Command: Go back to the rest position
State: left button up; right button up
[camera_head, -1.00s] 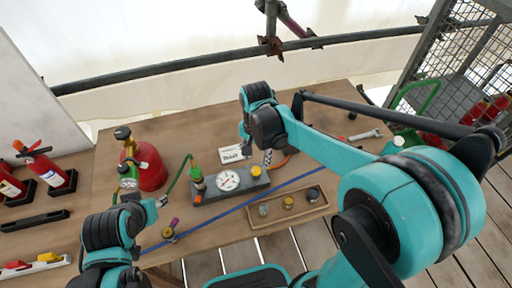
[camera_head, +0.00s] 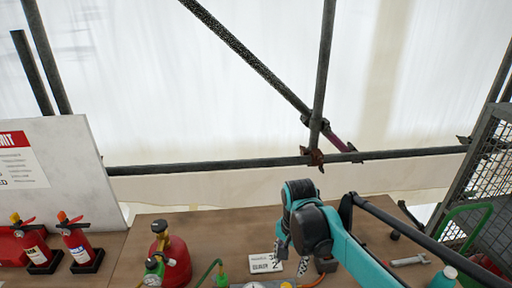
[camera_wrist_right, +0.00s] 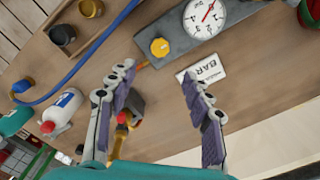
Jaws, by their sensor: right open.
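My right gripper (camera_head: 291,262) hangs over the back of the wooden bench in the head view. In the right wrist view its two fingers (camera_wrist_right: 157,76) are spread apart, with nothing held between them. A grey block with a dial gauge (camera_wrist_right: 205,18) and a yellow knob (camera_wrist_right: 159,47) sits beyond the fingertips. A dark object with brass parts (camera_wrist_right: 131,110) is partly hidden behind the left finger. My left gripper is outside both current views.
A red gas cylinder (camera_head: 173,262) and fire extinguishers (camera_head: 75,240) stand at the left. A wire mesh cage (camera_head: 488,170) stands at the right.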

jog(key=s+d+n+t, duration=0.4)
jog(key=s+n+t, duration=0.3)
jog(key=s, duration=0.3)
jog(key=shift+s+d+f+n, duration=0.25)
jog(key=shift+d+f+n, duration=0.1)
jog(key=shift+n, duration=0.45)
